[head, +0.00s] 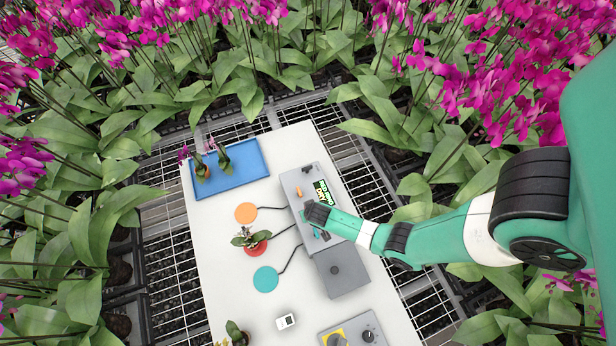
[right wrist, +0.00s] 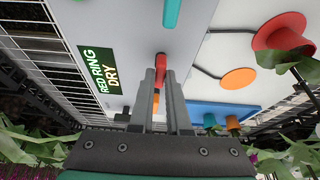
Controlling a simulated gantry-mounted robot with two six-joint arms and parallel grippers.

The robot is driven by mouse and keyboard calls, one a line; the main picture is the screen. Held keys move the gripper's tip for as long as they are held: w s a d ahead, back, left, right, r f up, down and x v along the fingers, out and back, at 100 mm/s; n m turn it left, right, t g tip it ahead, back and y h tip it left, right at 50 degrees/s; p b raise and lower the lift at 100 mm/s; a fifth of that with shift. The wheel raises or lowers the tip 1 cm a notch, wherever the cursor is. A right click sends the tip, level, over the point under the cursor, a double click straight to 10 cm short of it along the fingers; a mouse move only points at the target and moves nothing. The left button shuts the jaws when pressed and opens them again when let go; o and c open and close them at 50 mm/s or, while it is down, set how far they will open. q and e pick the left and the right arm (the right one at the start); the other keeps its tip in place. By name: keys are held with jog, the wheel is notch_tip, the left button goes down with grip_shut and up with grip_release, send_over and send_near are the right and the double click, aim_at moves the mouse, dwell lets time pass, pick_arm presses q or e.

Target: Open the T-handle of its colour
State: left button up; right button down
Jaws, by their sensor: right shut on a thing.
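A grey panel (head: 289,188) on the white table carries T-handles and a green-lit display (right wrist: 101,76) that reads "RED RING DRY". My right gripper (head: 316,214) reaches over the panel from the right. In the right wrist view its fingers are shut on the red T-handle (right wrist: 161,62), whose end shows past the fingertips. The teal T-handle (right wrist: 172,12) lies beyond it, and the orange T-handle (head: 299,190) is at the panel's far part. A potted plant in a red pot (right wrist: 279,32) stands on the red disc (head: 256,250). My left gripper is out of view.
An orange disc (head: 246,213) and a teal disc (head: 265,279) are bare, with dark lines to the panel. A blue tray (head: 232,177) holds two potted plants. A grey box (head: 342,269) adjoins the panel. A small white device (head: 286,321) lies nearer. Orchids crowd around the table.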

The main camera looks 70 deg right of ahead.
jog(key=n+y+p, duration=0.1)
jog(key=n, duration=0.2)
jog(key=shift+s+d+t, duration=0.1)
jog(key=shift+t, duration=0.3)
jog(key=n, duration=0.2)
jog(key=shift+d+n+t+y, duration=0.1)
jog(key=shift+n+t+y, duration=0.2)
jog(key=shift+y, duration=0.1)
jog(key=shift+f+n+y, duration=0.1)
jog(key=shift+n+y, duration=0.3)
jog(key=shift+n, duration=0.6)
jog(key=n+y+b, duration=0.1)
jog(key=n, duration=0.1)
jog(key=shift+d+n, duration=0.1)
jog(key=shift+n, duration=0.2)
jog(key=shift+n+y, duration=0.4)
jog(key=shift+n, duration=0.6)
jog(key=n+y+p, duration=0.1)
jog(key=n, duration=0.1)
jog(key=shift+d+n, duration=0.1)
jog(key=shift+n, duration=0.2)
jog(key=shift+n+g+y+p, duration=0.4)
jog(key=shift+n+y+p, duration=0.1)
jog(key=shift+n, duration=1.1)
